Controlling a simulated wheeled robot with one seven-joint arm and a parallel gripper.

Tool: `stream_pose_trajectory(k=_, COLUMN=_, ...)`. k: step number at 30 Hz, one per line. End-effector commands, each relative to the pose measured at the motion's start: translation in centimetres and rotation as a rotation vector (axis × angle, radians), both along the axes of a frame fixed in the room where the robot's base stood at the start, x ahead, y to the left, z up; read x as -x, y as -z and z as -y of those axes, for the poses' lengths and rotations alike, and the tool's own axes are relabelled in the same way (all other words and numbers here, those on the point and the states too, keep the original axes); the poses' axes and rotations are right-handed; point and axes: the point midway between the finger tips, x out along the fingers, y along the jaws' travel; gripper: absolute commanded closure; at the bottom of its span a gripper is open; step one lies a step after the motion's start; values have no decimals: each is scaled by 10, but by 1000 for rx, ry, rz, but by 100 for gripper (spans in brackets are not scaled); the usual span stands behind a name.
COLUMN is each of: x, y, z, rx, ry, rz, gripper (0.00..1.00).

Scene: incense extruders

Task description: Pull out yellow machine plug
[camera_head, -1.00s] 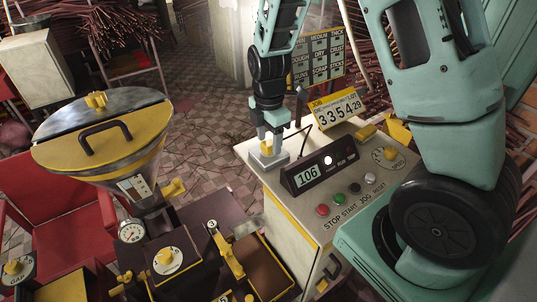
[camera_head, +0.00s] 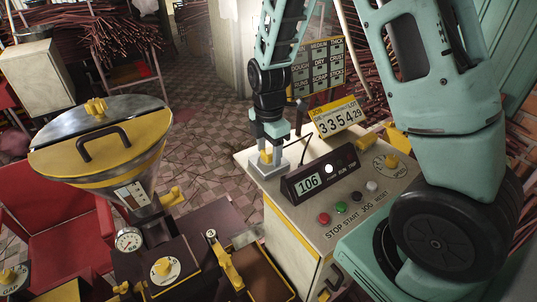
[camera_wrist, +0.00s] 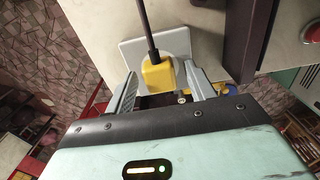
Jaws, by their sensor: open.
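The yellow plug (camera_wrist: 157,75) with its dark cable sits at a light grey socket plate (camera_wrist: 131,50) on the console top. My gripper (camera_wrist: 160,88) is open, with one finger on each side of the plug in the wrist view. I cannot tell whether the fingers touch it. In the head view my gripper (camera_head: 267,154) points down over the grey socket base (camera_head: 268,170) at the console's back left corner. A bit of the yellow plug (camera_head: 266,156) shows between the fingers.
Beside the plug stands a dark display box (camera_head: 318,177) reading 106. The console (camera_head: 345,205) also carries buttons, a yellow-knobbed dial (camera_head: 391,162) and a number sign (camera_head: 337,116). A hopper machine (camera_head: 100,140) stands at left. Tiled floor lies open behind.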

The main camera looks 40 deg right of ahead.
Motion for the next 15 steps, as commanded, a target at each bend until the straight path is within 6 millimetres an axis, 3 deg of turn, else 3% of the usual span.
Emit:
stream_pose_trajectory(k=14, x=0, y=0, z=0, rx=0, ry=0, rz=0, gripper=45)
stream_pose_trajectory(k=15, x=0, y=0, z=0, rx=0, ry=0, rz=0, gripper=51)
